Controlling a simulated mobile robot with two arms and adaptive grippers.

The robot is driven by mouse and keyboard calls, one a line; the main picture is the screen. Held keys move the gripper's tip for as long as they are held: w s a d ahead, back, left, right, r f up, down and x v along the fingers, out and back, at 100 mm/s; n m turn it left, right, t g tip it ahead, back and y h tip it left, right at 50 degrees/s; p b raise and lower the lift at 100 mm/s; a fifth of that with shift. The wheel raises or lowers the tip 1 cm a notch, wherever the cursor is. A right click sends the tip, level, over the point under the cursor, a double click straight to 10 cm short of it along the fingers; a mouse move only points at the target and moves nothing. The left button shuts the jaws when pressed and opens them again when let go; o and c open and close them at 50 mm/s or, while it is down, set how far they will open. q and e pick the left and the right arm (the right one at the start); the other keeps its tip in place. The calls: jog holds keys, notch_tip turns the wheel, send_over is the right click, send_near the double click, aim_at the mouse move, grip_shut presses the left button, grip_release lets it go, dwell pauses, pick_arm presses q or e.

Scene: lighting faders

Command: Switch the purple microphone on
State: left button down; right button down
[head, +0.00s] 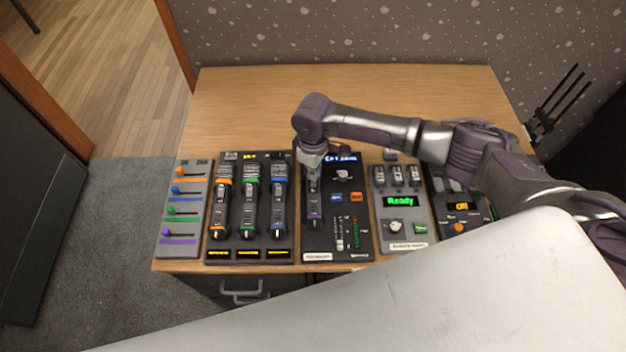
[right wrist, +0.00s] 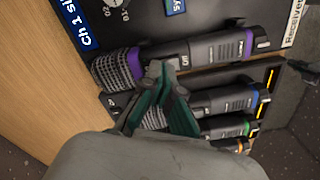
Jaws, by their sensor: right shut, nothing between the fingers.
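The purple microphone (head: 314,209) lies in the dark receiver panel, its grille end toward the back of the table. In the right wrist view the purple-banded microphone (right wrist: 215,48) lies across the top, with a small marked switch area (right wrist: 184,61) on its dark body. My right gripper (head: 313,172) is over the microphone's upper part and hides some of it. In the right wrist view its green fingers (right wrist: 160,75) are closed and empty, tips close beside the microphone's body near the switch area. I cannot tell whether they touch. My left gripper is not in view.
The receiver's blue display (head: 341,158) starts with "Ch 1"; the rest is unclear. Microphones with orange (head: 219,205), green (head: 249,205) and blue (head: 279,205) bands lie to the left. A slider panel (head: 168,245) and a "Ready" panel (head: 404,230) flank these. The table's back (head: 260,95) is clear.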

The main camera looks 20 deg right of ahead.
jog(key=shift+s+f+b, duration=0.1)
jog(key=shift+f+b, duration=0.2)
jog(key=shift+f, duration=0.3)
notch_tip(320, 180, up, 2)
jog(key=shift+r+p, duration=0.1)
jog(key=shift+p, duration=1.15)
notch_tip(320, 180, up, 5)
jog(key=p, duration=0.5)
